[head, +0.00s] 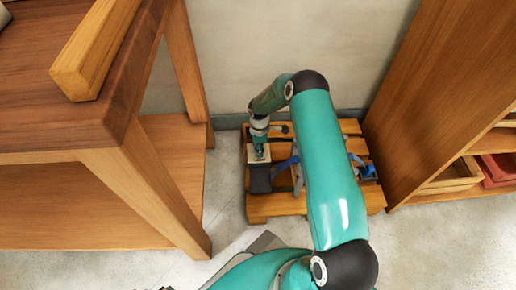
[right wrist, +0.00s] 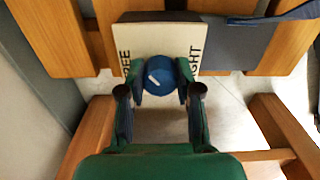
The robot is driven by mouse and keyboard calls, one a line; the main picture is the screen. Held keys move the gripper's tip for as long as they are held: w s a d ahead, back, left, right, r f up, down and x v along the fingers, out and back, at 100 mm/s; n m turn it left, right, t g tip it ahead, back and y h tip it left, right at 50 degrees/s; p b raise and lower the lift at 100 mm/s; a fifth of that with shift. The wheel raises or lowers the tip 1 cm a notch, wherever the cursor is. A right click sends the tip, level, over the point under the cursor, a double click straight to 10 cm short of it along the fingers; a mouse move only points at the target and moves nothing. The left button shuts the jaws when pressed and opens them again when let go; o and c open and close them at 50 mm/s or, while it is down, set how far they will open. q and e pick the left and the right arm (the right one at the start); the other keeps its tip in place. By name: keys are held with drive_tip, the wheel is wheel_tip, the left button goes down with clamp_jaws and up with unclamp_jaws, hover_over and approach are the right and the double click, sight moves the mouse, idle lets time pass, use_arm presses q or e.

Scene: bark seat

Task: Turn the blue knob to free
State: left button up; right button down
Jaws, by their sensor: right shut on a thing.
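The blue knob (right wrist: 161,74) sits on a pale plate (right wrist: 160,38) in the right wrist view. A short white mark on the knob slants toward the upper left. Partly hidden lettering on the plate reads "EE" at left and "GHT" at right. My right gripper (right wrist: 161,86) is shut on the knob, one finger on each side. In the head view my right gripper (head: 260,151) reaches down onto the plate on a low slatted wooden seat (head: 290,205); the knob is hidden there. My left gripper is not in view.
A dark pad (head: 260,180) and blue straps (head: 285,163) lie on the seat beside the plate. A wooden table (head: 150,175) stands at left and a wooden shelf (head: 430,90) at right. The wall is close behind; bare floor lies in front.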

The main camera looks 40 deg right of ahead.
drive_tip(key=n, duration=0.5)
drive_tip(key=shift+w+r+n, duration=0.1)
drive_tip(key=shift+w+n, duration=0.2)
drive_tip(key=n, duration=0.4)
drive_tip(key=shift+a+n, duration=0.1)
drive_tip(key=shift+n, duration=0.2)
drive_tip(key=c, duration=0.8)
unclamp_jaws()
drive_tip(key=shift+s, duration=0.1)
wheel_tip(320, 180, up, 12)
drive_tip(key=shift+f, duration=0.15)
